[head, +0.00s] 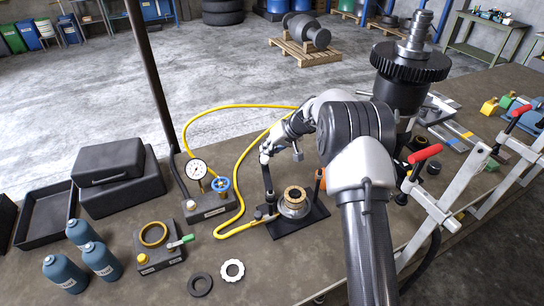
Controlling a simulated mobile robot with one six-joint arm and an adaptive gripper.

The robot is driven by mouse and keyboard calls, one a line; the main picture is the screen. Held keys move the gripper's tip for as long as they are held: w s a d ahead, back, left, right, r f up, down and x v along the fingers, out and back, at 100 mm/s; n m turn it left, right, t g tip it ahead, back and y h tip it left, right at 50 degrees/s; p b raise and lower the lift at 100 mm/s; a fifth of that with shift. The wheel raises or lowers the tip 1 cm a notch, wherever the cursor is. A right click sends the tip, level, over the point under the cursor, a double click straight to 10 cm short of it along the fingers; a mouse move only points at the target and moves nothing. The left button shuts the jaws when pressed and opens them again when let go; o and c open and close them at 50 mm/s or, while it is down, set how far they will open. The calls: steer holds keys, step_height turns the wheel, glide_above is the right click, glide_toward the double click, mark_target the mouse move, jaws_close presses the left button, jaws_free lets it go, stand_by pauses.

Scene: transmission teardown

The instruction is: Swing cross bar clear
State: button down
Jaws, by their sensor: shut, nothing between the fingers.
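The small press fixture stands on a black base plate (284,228) on the bench, just left of my forearm. A brass-coloured ring sits on a round metal part (294,206) in its middle. A dark upright post (268,184) stands at its left and an orange-topped post (320,178) at its right, partly behind my arm. I cannot make out the cross bar with certainty; it may be hidden by my arm. My gripper (272,154) is shut and empty, near the top of the left post and above the fixture. Whether it touches the post is unclear.
A yellow hose (239,166) loops from the gauge and valve block (207,208) to the fixture. A geared shaft (410,65) stands upright behind my arm. Red-handled clamps (427,153) stand to the right. A black ring (200,285) and white ring (232,270) lie in front.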

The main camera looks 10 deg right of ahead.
steer(key=shift+s+a+n+g+y+b, duration=0.1)
steer(key=shift+a+n+g+y+b, duration=0.15)
steer(key=shift+a+n+b, duration=0.75)
steer(key=shift+a+n+g+y+b, duration=0.15)
steer(key=shift+a+g+b, duration=0.1)
steer(key=shift+a, duration=1.5)
steer(key=shift+d, duration=0.1)
